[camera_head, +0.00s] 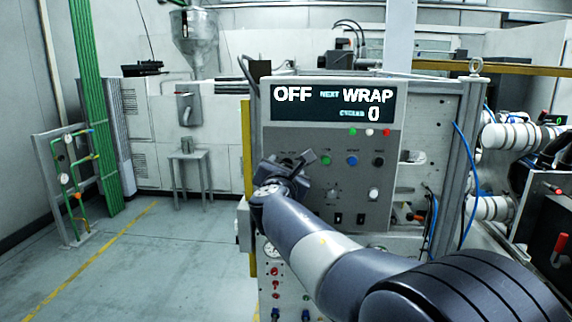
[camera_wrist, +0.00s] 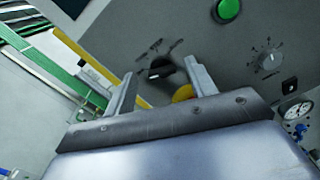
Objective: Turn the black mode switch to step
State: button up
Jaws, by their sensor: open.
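The black mode switch (camera_wrist: 161,68) shows in the wrist view on the grey panel, with small labels around it that are too small to read. My gripper (camera_wrist: 160,82) is open, and its two fingers stand on either side of the switch in the picture. I cannot tell how far the fingertips are from the switch. In the head view my gripper (camera_head: 290,165) is at the left part of the control panel (camera_head: 300,140) and hides the switch there. The display (camera_head: 333,104) reads OFF, NEXT WRAP and 0.
A green button (camera_wrist: 228,10) and a grey dial (camera_wrist: 268,59) sit right of the switch. A yellow round part (camera_wrist: 183,93) is close to the right finger. The head view shows a blue button (camera_head: 352,161) and a white knob (camera_head: 373,194). Open floor lies left of the panel.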

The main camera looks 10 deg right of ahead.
jog(key=shift+w+d, duration=0.25)
jog(key=shift+w, duration=0.25)
jog(key=shift+c, duration=0.4)
jog(key=c, duration=0.9)
